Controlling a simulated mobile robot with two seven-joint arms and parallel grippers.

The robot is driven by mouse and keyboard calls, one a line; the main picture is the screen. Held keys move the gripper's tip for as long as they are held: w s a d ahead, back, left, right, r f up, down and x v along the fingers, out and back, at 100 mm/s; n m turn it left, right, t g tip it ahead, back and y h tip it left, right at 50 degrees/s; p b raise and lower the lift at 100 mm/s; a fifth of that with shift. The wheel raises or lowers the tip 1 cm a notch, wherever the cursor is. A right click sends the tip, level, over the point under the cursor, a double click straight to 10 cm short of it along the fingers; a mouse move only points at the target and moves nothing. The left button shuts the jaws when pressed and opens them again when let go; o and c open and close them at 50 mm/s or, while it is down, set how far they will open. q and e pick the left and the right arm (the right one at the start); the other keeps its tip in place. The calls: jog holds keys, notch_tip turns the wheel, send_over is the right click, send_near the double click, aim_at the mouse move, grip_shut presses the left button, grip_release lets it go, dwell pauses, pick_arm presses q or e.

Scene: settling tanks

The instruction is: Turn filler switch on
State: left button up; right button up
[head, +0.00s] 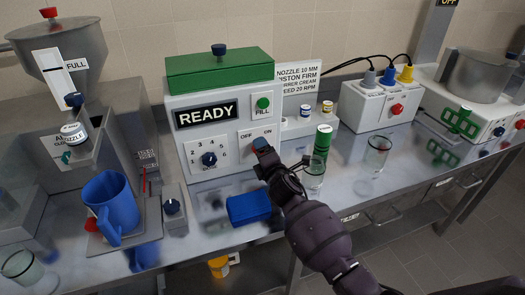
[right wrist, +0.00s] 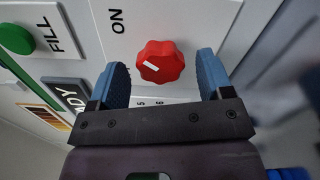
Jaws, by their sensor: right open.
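The filler (head: 220,105) is a white machine with a green lid and a READY display. My left gripper is not in view.
The numbered dial (head: 209,159) and green FILL button (head: 263,103) share the filler's front. A blue block-like container (head: 249,207), a glass (head: 314,174) and a green cylinder (head: 322,141) stand close to my right arm. A blue jug (head: 112,205) is further left.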

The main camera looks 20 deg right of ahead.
jog(key=s, duration=0.9)
jog(key=shift+s+d, duration=0.15)
jog(key=shift+s, duration=0.25)
jog(key=s+d+f+m+g+h, duration=0.1)
jog(key=s+m, duration=0.1)
jog(key=s+d+f+m+g+h, duration=0.1)
jog(key=s+d+m, duration=0.1)
jog(key=s+d+f+m+g+h, duration=0.1)
jog(key=s+m, duration=0.1)
jog(key=m, duration=0.1)
jog(key=shift+s+d, duration=0.25)
jog(key=shift+d, duration=0.15)
jog(key=s+d+f+m+g+y, duration=0.1)
jog(key=s+m+g, duration=0.55)
jog(key=s, duration=0.75)
jog(key=s+d+f+m+g, duration=0.15)
jog(key=s+m+g, duration=0.5)
jog(key=s, duration=0.65)
jog(key=w+f+t+y, duration=0.1)
jog(key=w+f+t, duration=0.6)
jog(key=f+t, duration=0.2)
jog(key=shift+a+f+t, duration=0.25)
jog(key=shift+f+t, duration=0.05)
jog(key=shift+f, duration=0.35)
